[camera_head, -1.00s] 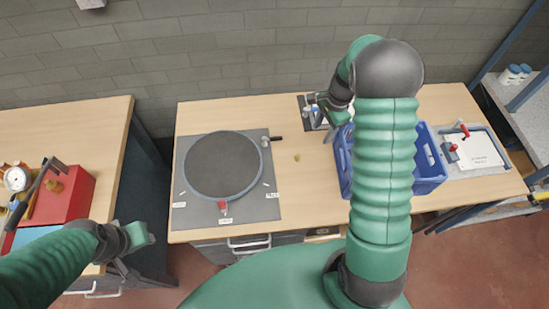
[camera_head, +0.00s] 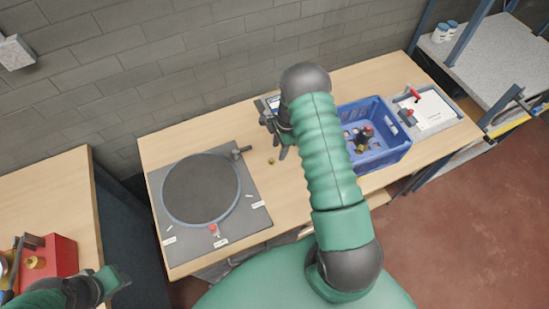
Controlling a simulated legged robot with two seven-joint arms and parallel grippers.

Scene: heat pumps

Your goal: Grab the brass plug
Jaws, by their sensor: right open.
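A small brass plug (camera_head: 271,161) lies on the wooden workbench (camera_head: 290,205), between the round turntable and the blue crate. My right gripper (camera_head: 278,146) is open, just behind and to the right of the plug, with its fingers pointing down. A small gap shows between the fingers and the plug, and nothing is seen in the jaws. My forearm hides part of the bench to the right. My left gripper (camera_head: 116,283) is at the lower left, away from the plug; its jaws are too unclear to judge.
A dark round turntable (camera_head: 201,189) on a grey plate fills the bench's left. A blue crate (camera_head: 385,158) with parts inside stands right of my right arm. A grey fixture with red clamps (camera_head: 424,109) is farther right. A red box (camera_head: 62,254) sits on the left bench.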

